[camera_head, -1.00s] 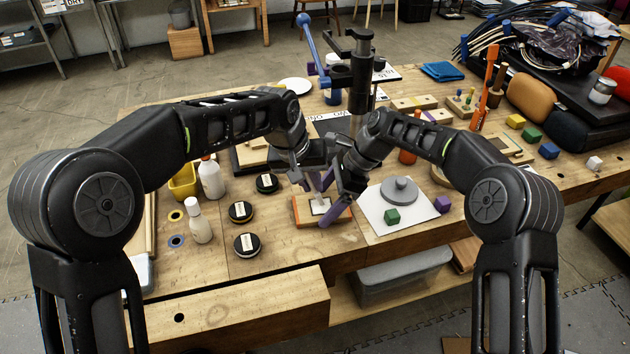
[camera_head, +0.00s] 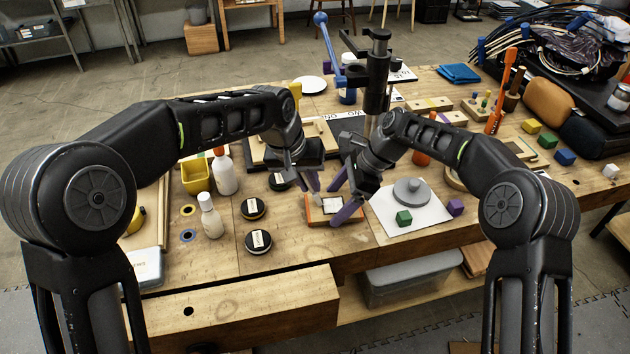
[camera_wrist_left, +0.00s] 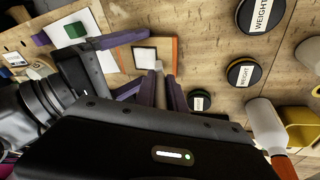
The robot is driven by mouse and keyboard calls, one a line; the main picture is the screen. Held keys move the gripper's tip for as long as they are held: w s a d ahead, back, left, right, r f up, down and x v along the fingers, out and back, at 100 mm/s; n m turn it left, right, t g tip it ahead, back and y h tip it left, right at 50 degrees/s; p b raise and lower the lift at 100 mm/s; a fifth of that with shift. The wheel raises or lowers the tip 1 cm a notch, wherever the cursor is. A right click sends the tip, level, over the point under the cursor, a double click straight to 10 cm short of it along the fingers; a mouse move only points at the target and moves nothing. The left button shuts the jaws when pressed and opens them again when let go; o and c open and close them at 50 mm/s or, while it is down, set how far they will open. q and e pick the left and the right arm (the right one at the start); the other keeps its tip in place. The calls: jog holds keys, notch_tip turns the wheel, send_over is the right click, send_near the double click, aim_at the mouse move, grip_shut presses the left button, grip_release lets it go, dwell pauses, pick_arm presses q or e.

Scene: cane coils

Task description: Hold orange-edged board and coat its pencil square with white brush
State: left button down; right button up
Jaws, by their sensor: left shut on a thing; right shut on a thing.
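The orange-edged board (camera_head: 318,219) lies on the bench between my two grippers. Its pale square with a dark outline (camera_head: 331,206) faces up and also shows in the left wrist view (camera_wrist_left: 145,57). My right gripper (camera_head: 343,203), with purple fingers, is shut at the board's right side, one finger crossing part of the board. My left gripper (camera_head: 316,182) is shut on the white brush (camera_wrist_left: 159,72), which points down beside the square, near the board's edge. Whether its tip touches the board is hard to tell. How much of the square is coated is also unclear.
Black round weights (camera_head: 258,241) and white bottles (camera_head: 210,217) stand left of the board. A black stand (camera_head: 376,80) rises behind my grippers.

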pick_arm(q)
jog(key=shift+r, duration=0.15)
jog(key=shift+d+r, duration=0.1)
jog(key=shift+r, duration=3.35)
pick_arm(e)
jog(key=o, duration=0.9)
jog(key=shift+o, duration=0.2)
jog(key=shift+r, duration=0.1)
jog(key=v, duration=1.2)
